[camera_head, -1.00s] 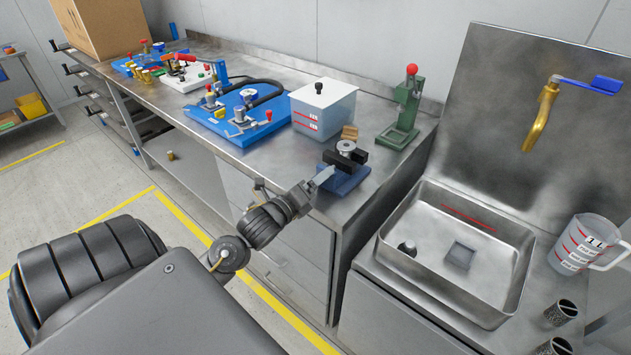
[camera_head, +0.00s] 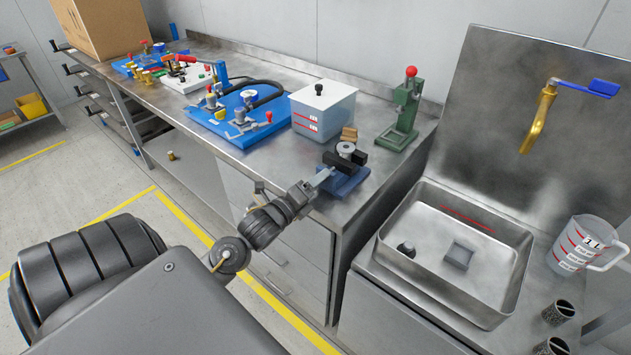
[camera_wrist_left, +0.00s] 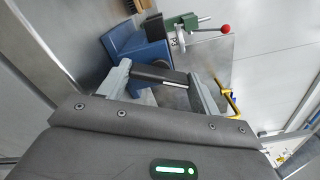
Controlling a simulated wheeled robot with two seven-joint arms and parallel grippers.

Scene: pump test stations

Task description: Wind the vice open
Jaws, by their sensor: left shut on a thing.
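The vice (camera_head: 345,182) has a blue base and black jaws and stands at the front right corner of the steel bench. A round metal part (camera_head: 346,149) sits at its jaws. My left gripper (camera_head: 324,177) is at the vice's front left side. In the left wrist view, its two grey fingers (camera_wrist_left: 161,76) stand wide apart at the ends of a dark bar, the vice handle (camera_wrist_left: 158,74). The gripper is shut on this handle. The blue vice body (camera_wrist_left: 136,48) is just beyond it. The jaw gap is hard to make out. My right gripper is not in view.
A blue pump board (camera_head: 225,125) lies further left. A steel sink (camera_head: 455,250) is to the right, below a brass tap (camera_head: 540,118).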

